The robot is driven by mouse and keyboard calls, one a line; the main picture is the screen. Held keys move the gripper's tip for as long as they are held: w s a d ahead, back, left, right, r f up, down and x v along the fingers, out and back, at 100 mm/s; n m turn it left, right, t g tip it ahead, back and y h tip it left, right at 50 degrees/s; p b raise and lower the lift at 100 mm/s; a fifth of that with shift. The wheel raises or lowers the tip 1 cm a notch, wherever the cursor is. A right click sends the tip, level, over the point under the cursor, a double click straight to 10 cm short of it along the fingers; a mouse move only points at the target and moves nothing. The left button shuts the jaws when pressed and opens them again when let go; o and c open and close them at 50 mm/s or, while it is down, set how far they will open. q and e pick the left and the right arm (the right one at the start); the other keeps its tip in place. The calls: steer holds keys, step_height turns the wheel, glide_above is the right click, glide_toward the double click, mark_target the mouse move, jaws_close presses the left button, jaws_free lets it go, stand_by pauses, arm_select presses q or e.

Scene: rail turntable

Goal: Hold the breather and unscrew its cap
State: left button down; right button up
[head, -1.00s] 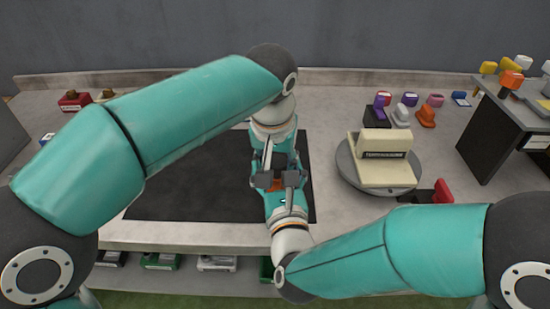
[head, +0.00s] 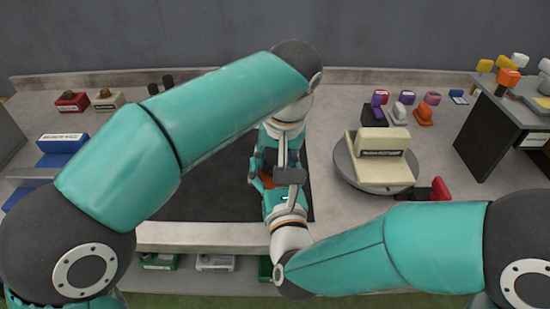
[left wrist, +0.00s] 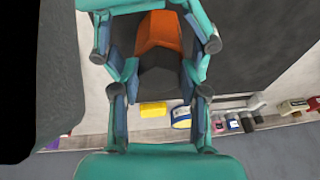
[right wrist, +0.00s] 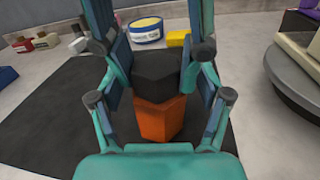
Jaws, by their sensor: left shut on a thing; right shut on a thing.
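The breather has an orange faceted body (right wrist: 160,120) and a black faceted cap (right wrist: 158,72), in line and touching. Its orange body (left wrist: 160,32) and black cap (left wrist: 160,78) also show in the left wrist view. My right gripper (right wrist: 165,108) is shut on the orange body. My left gripper (left wrist: 160,82) is shut on the black cap from the opposite end. In the head view the two grippers meet over the dark mat, and only a bit of the orange body (head: 267,181) shows between their fingers. Whether the cap's thread is loose cannot be seen.
The dark mat (head: 205,195) lies under the grippers. A round turntable (head: 345,172) with a cream block (head: 382,170) stands to the right. A red-handled part (head: 441,189) is beside it. A blue item (head: 62,143) lies at left. Several small coloured parts line the back right.

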arm_select(q)
steer(key=n, duration=0.5)
steer(key=shift+w+f, duration=0.1)
steer(key=shift+f, duration=0.15)
arm_select(e)
steer(key=shift+s+a+n, duration=0.15)
steer(key=shift+a+n, duration=0.1)
steer(key=shift+n, duration=0.55)
